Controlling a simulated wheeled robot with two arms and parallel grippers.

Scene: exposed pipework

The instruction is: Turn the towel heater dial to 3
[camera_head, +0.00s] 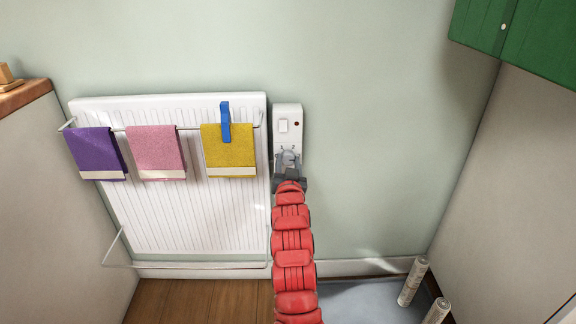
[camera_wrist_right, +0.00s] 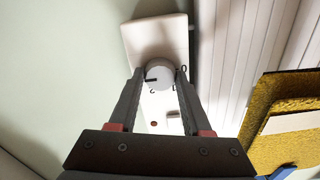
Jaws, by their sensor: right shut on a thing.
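The towel heater's white control panel (camera_head: 287,112) is on the wall, right of the radiator (camera_head: 190,225). The round white dial (camera_wrist_right: 160,73) sits on it, and a short dark mark on its face points left in the wrist view. A numeral like 2 shows beside the dial below the mark, and one like 0 at its right. Whether a 3 is under the mark cannot be told. My right gripper (camera_head: 289,158) is shut on the dial, one finger on each side; it also shows in the wrist view (camera_wrist_right: 160,74). My left gripper is out of view.
A white rocker switch (camera_head: 283,126) and a dark red lamp (camera_head: 297,124) are above the dial. Purple (camera_head: 97,153), pink (camera_head: 156,152) and yellow (camera_head: 228,153) towels hang on the rail, with a blue clip (camera_head: 225,122). The wall right of the panel is bare.

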